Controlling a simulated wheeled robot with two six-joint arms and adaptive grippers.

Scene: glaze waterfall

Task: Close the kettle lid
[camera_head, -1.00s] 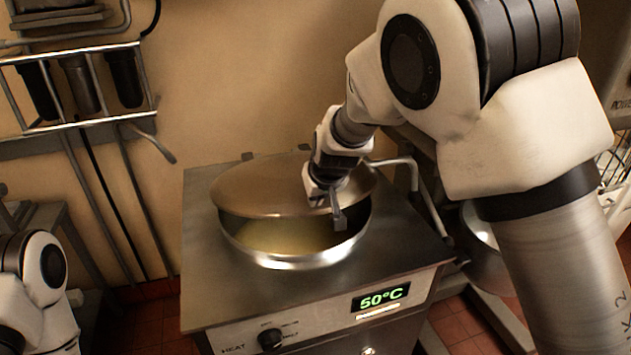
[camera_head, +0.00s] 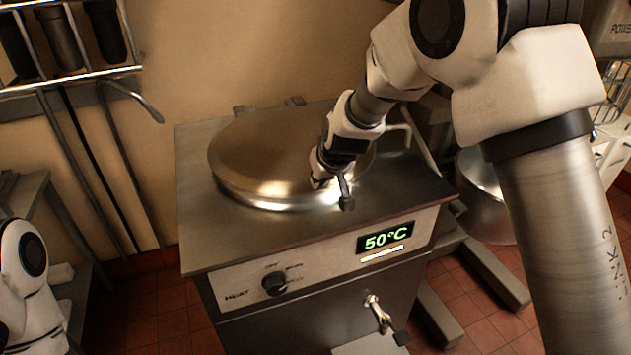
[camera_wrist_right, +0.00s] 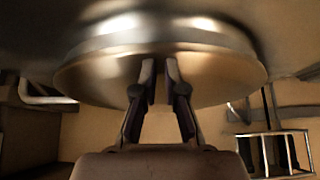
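The kettle lid (camera_head: 265,150) is a round, shiny metal disc. In the head view it lies down over the kettle's round opening, and no gap shows along its front edge. The kettle (camera_head: 205,235) is a steel box with a dial and a 50°C display. My right gripper (camera_head: 335,188) is at the lid's front right edge, seemingly touching or just above it. The lid also shows in the right wrist view (camera_wrist_right: 215,75), behind the fingertips (camera_wrist_right: 160,68). The fingers are close together with a narrow gap and nothing visible between them. My left gripper is out of view.
A tap (camera_head: 378,314) sticks out of the kettle's front. A bent metal bar (camera_head: 398,143) stands at its right. A metal pot (camera_head: 480,195) is beyond the right side. A wall rack (camera_head: 75,75) hangs at upper left. Tiled floor shows in front.

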